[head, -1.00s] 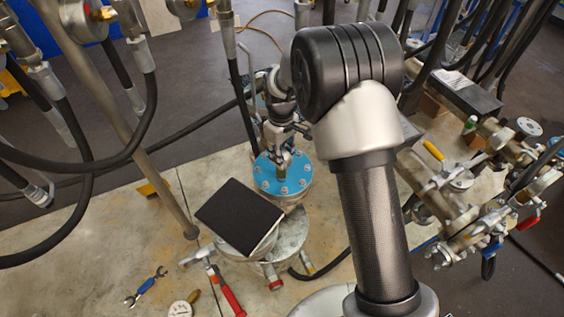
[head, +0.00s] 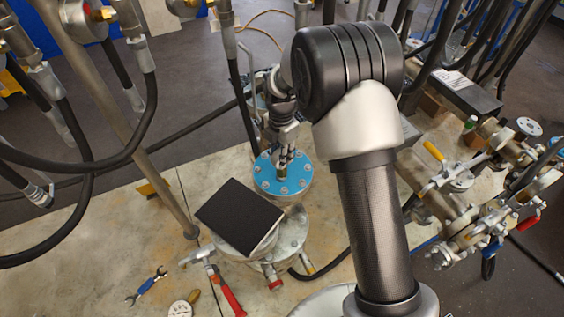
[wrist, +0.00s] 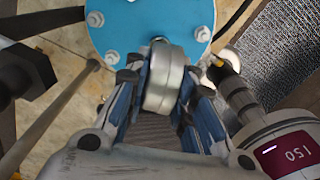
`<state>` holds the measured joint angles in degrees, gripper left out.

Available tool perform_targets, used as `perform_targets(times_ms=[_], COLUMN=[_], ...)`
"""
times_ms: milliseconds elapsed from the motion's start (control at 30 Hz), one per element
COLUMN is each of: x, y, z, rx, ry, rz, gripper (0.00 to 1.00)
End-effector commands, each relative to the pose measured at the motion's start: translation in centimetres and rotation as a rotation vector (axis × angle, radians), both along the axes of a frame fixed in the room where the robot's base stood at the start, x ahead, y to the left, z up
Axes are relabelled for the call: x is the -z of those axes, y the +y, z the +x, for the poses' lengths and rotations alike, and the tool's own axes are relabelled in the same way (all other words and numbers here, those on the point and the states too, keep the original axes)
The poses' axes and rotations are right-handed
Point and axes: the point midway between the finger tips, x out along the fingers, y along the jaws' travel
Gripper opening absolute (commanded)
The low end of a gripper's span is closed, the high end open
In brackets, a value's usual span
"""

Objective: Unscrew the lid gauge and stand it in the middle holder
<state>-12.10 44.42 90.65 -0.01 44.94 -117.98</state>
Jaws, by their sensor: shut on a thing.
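The lid gauge (wrist: 165,80) shows edge-on as a silver round case in the wrist view. It is between the fingers of my gripper (wrist: 163,85), which is shut on it. In the head view my gripper (head: 284,152) is over the blue flanged lid (head: 266,183), and a short brass-coloured fitting (head: 282,168) shows below the fingers at the lid's middle. The blue lid (wrist: 130,25) is also at the top of the wrist view. Whether the gauge's thread is still in the lid is hidden. I cannot make out the middle holder.
A black square plate (head: 240,216) lies on a flanged vessel in front of the lid. A hammer (head: 226,290), a wrench (head: 146,286) and a small gauge (head: 181,309) lie on the floor slab. Hoses hang at left; valves and pipes (head: 460,185) crowd the right.

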Motion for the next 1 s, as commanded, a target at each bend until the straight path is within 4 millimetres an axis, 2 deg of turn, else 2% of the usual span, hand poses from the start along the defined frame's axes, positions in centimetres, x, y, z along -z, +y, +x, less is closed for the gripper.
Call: perform_targets(times_ms=[267,733,1000], x=[-0.4,-2.2,-2.3], y=[0.0,0.0,0.0], z=[0.0,0.0,0.0], rx=[0.003,0.004,0.004], ry=[-0.001,-0.001,-0.001], rz=[0.000,0.000,0.001], gripper=[0.00,0.00,0.00])
